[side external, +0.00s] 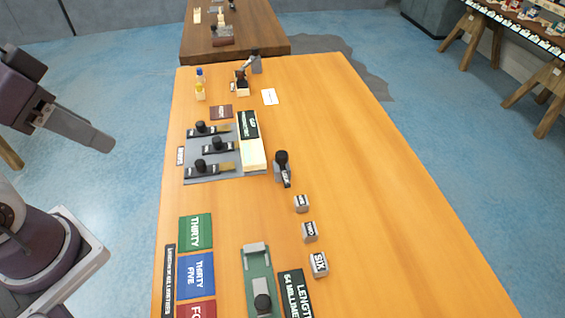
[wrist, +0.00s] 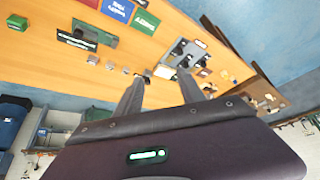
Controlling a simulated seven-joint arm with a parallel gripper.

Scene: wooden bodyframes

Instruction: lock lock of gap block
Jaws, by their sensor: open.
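My gripper (side external: 106,146) is open and empty, left of the table edge and well apart from the fixture. Its two fingers also show in the wrist view (wrist: 160,77).
A grey plate (side external: 225,174) with three black-knobbed sliders lies farther back. Small lettered cubes (side external: 310,232) stand in a row right of the fixture. Green (side external: 195,231) and blue (side external: 196,275) labelled cards lie left of it. The table's right side is clear.

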